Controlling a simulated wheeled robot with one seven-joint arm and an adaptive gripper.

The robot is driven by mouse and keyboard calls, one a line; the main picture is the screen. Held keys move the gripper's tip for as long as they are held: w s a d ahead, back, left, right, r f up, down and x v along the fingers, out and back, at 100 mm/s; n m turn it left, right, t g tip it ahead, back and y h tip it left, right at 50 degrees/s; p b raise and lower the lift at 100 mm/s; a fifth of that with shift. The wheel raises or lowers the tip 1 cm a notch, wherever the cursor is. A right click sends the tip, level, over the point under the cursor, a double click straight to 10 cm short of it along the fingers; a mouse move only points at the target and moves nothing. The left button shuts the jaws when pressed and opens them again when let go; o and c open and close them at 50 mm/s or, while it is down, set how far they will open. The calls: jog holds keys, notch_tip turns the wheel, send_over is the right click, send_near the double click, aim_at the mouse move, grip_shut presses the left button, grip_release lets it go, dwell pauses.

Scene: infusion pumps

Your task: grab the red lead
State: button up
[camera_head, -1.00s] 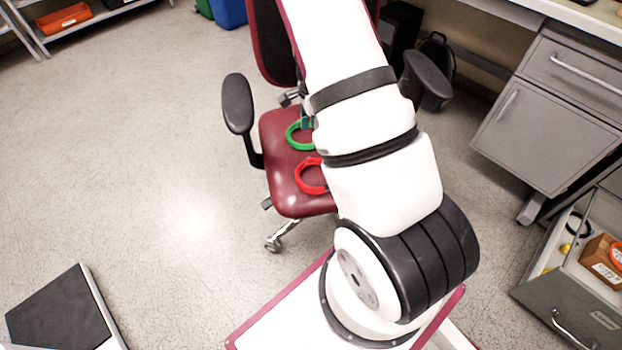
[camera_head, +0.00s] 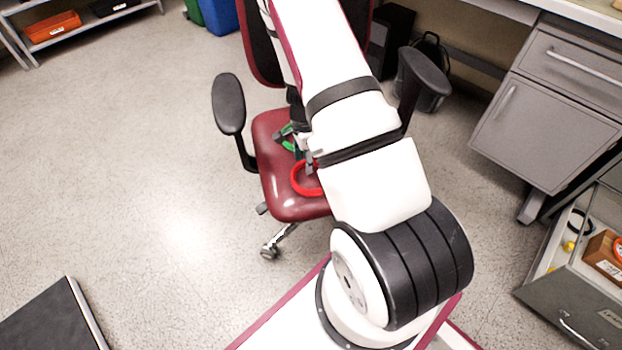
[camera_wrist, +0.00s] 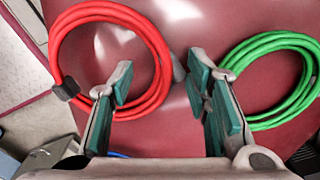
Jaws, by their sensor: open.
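The red lead (camera_head: 303,179) is a coiled loop lying on the maroon chair seat (camera_head: 284,203). In the wrist view the red coil (camera_wrist: 152,38) is at upper left, with a dark clip on its left side. My gripper (camera_wrist: 156,88) is open, its green-padded fingers pointing toward the seat. The left finger overlaps the lower right part of the red coil in the picture; the right finger stands outside the coil. I cannot tell how high the fingers are above the seat. In the head view my arm hides part of the coil, and the gripper (camera_head: 294,137) shows only partly.
A green coiled lead (camera_wrist: 304,88) lies on the seat right of my gripper. The chair has a left armrest (camera_head: 229,104), a right armrest (camera_head: 424,72) and a tall backrest. An open drawer (camera_head: 572,287) stands at right. The floor left of the chair is clear.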

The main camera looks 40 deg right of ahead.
jog(key=shift+f, duration=0.25)
jog(key=shift+c, duration=0.4)
grip_shut()
jog(key=shift+r, duration=0.1)
